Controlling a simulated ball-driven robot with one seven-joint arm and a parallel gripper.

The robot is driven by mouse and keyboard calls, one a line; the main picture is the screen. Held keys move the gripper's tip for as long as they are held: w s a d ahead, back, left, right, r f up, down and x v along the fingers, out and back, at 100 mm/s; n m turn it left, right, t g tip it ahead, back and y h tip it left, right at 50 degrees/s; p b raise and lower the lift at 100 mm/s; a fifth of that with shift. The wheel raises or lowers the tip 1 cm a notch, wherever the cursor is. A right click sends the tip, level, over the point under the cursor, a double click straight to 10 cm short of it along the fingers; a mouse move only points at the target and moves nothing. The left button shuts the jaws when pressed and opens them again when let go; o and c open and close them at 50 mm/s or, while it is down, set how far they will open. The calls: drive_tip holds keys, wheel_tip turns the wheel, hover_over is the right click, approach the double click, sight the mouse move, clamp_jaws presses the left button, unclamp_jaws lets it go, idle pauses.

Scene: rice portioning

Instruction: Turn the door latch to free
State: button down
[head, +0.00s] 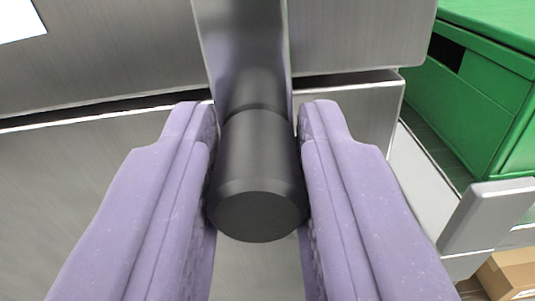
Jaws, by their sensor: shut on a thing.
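The door latch (258,185) shows in the head view as a dark cylindrical knob at the centre. It joins a shiny metal plate (240,45) that runs up to the top edge of the view. My gripper (257,112) has two purple fingers, one on each side of the knob. The fingers are shut on the knob, which points toward the camera. The brushed metal door panel (90,200) lies behind and to the left. Part of the panel is hidden behind the fingers and the knob.
A dark gap runs below the upper metal panel (110,45). A green crate (470,100) stands at the upper right. A grey metal handle-like piece (490,212) is at the lower right, above a brown cardboard box (512,272). A white patch (18,20) is at the upper left.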

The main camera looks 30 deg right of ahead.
drive_tip(key=c, duration=1.2)
unclamp_jaws()
drive_tip(key=shift+w+a+r, duration=0.2)
drive_tip(key=shift+a+r, duration=0.05)
drive_tip(key=shift+a, duration=0.05)
drive_tip(key=shift+c, duration=0.2)
drive_tip(key=o, duration=0.3)
drive_tip(key=shift+a+f, duration=0.15)
drive_tip(key=p+v, duration=0.1)
drive_tip(key=v, duration=0.6)
drive_tip(key=shift+s+a+p, duration=0.1)
drive_tip(key=shift+s+p, duration=0.25)
